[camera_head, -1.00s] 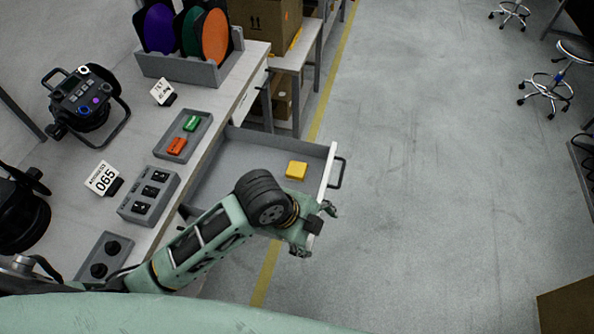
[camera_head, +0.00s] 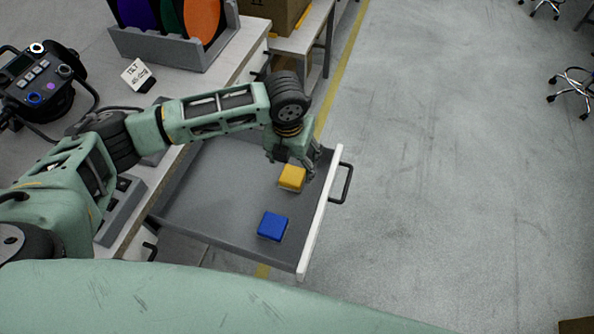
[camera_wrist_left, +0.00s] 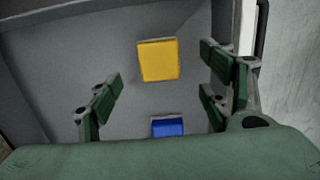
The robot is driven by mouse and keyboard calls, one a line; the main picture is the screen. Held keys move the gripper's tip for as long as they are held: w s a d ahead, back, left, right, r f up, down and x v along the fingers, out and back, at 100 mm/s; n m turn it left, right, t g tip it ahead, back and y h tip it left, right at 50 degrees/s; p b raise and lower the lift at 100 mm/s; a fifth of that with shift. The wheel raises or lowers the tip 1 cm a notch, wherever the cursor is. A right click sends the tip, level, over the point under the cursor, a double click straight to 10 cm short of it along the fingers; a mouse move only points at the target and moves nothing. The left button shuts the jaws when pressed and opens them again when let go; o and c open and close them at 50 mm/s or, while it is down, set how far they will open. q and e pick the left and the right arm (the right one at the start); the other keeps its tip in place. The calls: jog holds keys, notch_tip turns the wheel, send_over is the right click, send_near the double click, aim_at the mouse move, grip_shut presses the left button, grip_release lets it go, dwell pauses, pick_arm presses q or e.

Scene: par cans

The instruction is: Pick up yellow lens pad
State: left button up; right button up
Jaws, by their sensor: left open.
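The yellow lens pad (camera_head: 291,178) lies in the open grey drawer (camera_head: 215,190), near its front panel. It also shows in the left wrist view (camera_wrist_left: 158,60), ahead of and between the finger lines. My left gripper (camera_head: 293,170) is over the drawer at the yellow pad, pointing down. In the left wrist view its fingers (camera_wrist_left: 162,90) are spread wide and nothing is between them in contact. A blue pad (camera_head: 272,226) lies in the drawer nearer to me, and shows in the left wrist view (camera_wrist_left: 167,127). My right gripper is not in view.
The drawer's white front panel (camera_head: 321,212) with a dark handle (camera_head: 346,183) stands right of the pads. The bench holds a rack of coloured discs (camera_head: 165,45), a small sign (camera_head: 138,75) and a black lamp (camera_head: 40,85).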

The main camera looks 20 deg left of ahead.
aim_at(292, 175)
pick_arm(q)
notch_tip(292, 175, down, 4)
jog(key=shift+s+a+r, duration=0.15)
jog(key=shift+r, duration=0.05)
jog(key=f, duration=0.2)
jog(key=shift+w+f, duration=0.25)
jog(key=shift+f, duration=0.5)
jog(key=c, duration=0.7)
jog(key=shift+c, duration=1)
jog(key=shift+w, duration=0.1)
jog(key=c, duration=0.3)
jog(key=shift+r, duration=0.2)
notch_tip(292, 175, up, 8)
jog(key=shift+r, duration=0.85)
jog(key=o, duration=0.6)
jog(key=c, duration=0.5)
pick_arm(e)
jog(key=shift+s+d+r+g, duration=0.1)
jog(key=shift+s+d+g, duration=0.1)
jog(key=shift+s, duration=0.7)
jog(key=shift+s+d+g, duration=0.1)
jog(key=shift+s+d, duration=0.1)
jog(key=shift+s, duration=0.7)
